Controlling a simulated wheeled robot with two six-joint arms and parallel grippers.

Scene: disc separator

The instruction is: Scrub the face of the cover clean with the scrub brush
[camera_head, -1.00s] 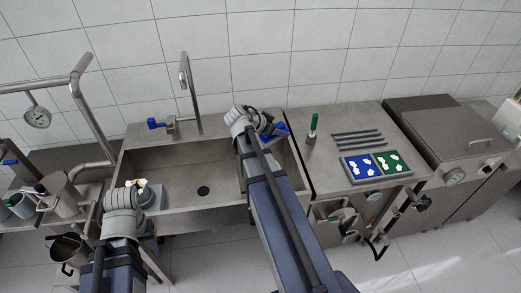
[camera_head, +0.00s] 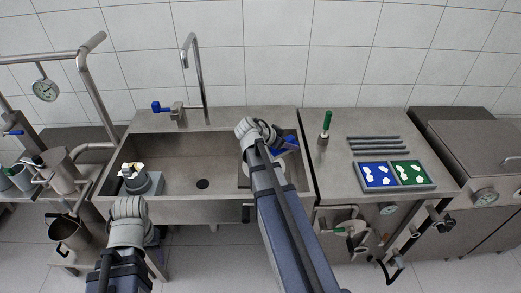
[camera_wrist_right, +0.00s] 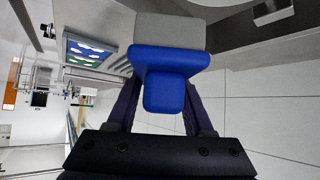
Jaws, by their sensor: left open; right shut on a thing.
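A blue scrub brush with a grey bristle block (camera_wrist_right: 168,68) is in my right gripper, its blue body between the two dark fingers. In the head view my right gripper (camera_head: 268,132) is over the right side of the sink, with blue (camera_head: 286,145) showing beside it.
A grey block with pale and dark pieces on top (camera_head: 143,182) stands at the sink's left. The tap (camera_head: 200,75) rises behind. On the right counter are a green-handled brush (camera_head: 326,125), dark bars (camera_head: 377,146) and a blue-and-green tray (camera_head: 433,187).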

